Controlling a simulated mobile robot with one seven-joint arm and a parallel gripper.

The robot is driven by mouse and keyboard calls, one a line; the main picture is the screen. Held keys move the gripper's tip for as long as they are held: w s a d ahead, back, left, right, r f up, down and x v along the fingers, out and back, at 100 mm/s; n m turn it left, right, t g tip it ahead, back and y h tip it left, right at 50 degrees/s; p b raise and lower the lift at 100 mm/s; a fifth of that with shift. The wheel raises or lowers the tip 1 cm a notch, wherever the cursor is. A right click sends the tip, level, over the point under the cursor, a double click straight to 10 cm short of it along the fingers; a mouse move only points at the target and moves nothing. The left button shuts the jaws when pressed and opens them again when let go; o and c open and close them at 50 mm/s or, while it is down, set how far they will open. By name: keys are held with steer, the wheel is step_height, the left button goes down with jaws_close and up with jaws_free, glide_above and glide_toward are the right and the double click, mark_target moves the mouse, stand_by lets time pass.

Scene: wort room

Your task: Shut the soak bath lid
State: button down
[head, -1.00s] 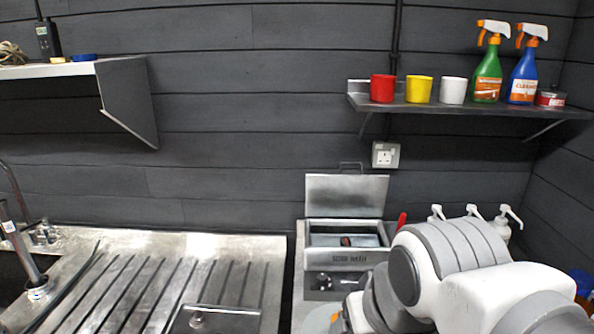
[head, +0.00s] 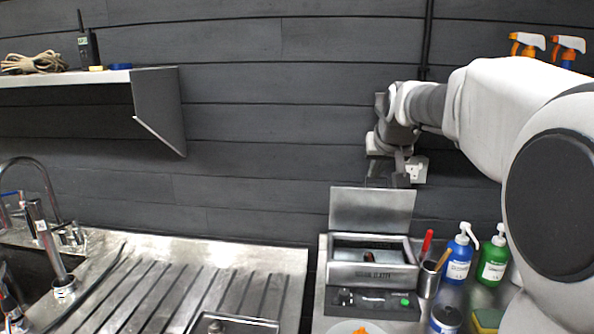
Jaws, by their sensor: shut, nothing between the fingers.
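The soak bath (head: 373,272) is a steel box with a label on its front, standing on the counter right of the sink drainer. Its lid (head: 372,210) is open and stands upright at the back of the box. A small dark and orange item shows inside the bath. My gripper (head: 390,177) is shut and empty, pointing down just above the lid's top edge, in front of the wall. I cannot tell whether it touches the lid or its handle, which my gripper partly hides.
A red-handled tool (head: 426,244) stands in a cup right of the bath. A blue bottle (head: 458,258) and a green bottle (head: 493,261) stand further right. A shelf (head: 95,78) juts out upper left. The drainer (head: 190,280) is mostly clear.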

steer(key=shift+m+t+h, duration=0.4)
steer(key=shift+t+h, duration=0.2)
steer(key=shift+t, duration=0.3)
steer(key=shift+w+d+f+p, duration=0.4)
steer(key=shift+w+d+f, duration=1.35)
steer(key=shift+w, duration=2.4)
steer(key=shift+w+d+f+p, duration=0.35)
steer(key=shift+w+d+f, duration=1.45)
steer(key=shift+w, duration=2.35)
steer(key=shift+w+d+f+p, duration=0.4)
steer(key=shift+w+d+f, duration=1.35)
steer(key=shift+w, duration=2.4)
steer(key=shift+s+a+b, duration=0.1)
steer(key=shift+b, duration=0.4)
